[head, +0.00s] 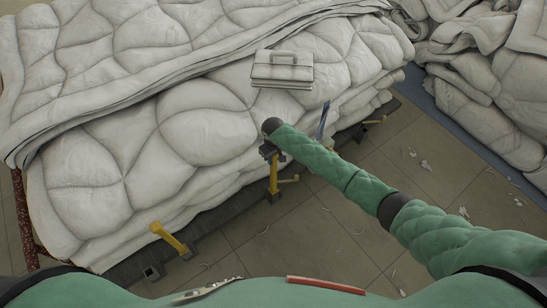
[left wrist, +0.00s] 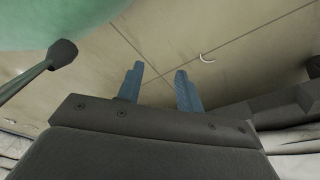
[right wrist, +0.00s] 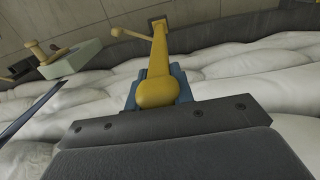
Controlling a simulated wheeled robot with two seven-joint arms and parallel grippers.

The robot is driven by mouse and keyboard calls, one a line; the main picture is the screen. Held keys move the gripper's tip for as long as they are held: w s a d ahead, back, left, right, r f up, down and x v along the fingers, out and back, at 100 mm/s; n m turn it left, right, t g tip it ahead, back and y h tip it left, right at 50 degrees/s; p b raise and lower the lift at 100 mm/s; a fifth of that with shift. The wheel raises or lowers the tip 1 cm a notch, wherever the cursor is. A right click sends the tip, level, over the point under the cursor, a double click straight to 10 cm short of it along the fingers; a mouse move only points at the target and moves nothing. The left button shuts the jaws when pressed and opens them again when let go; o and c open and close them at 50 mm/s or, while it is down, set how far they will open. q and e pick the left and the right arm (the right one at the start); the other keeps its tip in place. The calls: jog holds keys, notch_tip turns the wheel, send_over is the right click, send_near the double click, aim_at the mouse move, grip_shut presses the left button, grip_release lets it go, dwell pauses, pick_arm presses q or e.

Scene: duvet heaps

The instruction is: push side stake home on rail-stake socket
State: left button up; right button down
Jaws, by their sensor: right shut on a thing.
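My right gripper (head: 271,154) is shut on a yellow side stake (head: 273,175). In the right wrist view the stake (right wrist: 158,62) stands between the blue fingers, its rounded head nearest me and a side arm sticking out near its far end. The far end meets a dark rail-stake socket (right wrist: 157,24) on the low rail; how deep it sits I cannot tell. My left gripper (left wrist: 158,82) is open and empty above the floor, outside the head view.
Another yellow stake (head: 168,238) leans at the rail's near left, beside an empty-looking square socket (head: 152,272). Another yellow piece (head: 375,120) is farther right. White duvets (head: 205,135) heap behind the rail, with a pale case (head: 283,72) on top. Tiled floor is mostly open in front.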

pick_arm(q)
jog(key=shift+f, duration=0.2)
pick_arm(e)
jog(key=shift+f, duration=0.4)
jog(key=c, duration=1.1)
grip_release()
pick_arm(q)
jog(key=shift+r, duration=0.15)
jog(key=w+d+r+b, duration=0.2)
jog(key=w+d+r, duration=0.1)
jog(key=r, duration=0.4)
jog(key=shift+w+r+g, duration=0.25)
jog(key=shift+r+g, duration=0.05)
jog(key=shift+r, duration=0.05)
pick_arm(e)
jog(key=shift+r, duration=3.95)
